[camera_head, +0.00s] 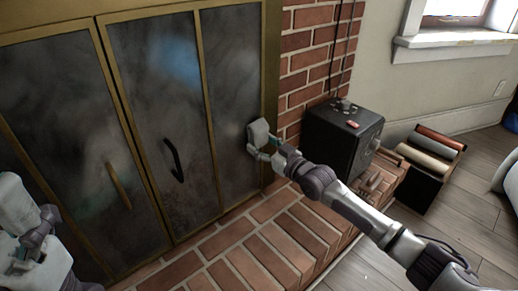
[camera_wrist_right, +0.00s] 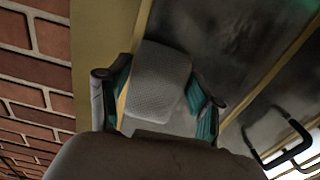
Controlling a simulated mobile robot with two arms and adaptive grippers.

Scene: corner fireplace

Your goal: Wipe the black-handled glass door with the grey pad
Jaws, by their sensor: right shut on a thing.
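The black-handled glass door (camera_head: 150,70) is smoky, streaked glass in a brass-coloured frame. Its curved black handle (camera_head: 175,160) also shows at the lower right of the right wrist view (camera_wrist_right: 287,150). My right gripper (camera_head: 262,150) is shut on the grey pad (camera_head: 258,131), in front of the narrow glass panel right of the handle, near the frame's right edge. In the right wrist view the textured pad (camera_wrist_right: 158,80) sits between the two teal-sided fingers. I cannot tell whether the pad touches the glass. My left gripper (camera_head: 42,222) is at the lower left; its jaws are unclear.
Another glass door (camera_head: 60,110) with a brass-coloured handle (camera_head: 119,186) stands left. A brick hearth (camera_head: 255,240) runs below. A black box (camera_head: 340,138) stands on it at right, with small items on top. A crate of rolls (camera_head: 418,190) sits beyond, near the wooden floor.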

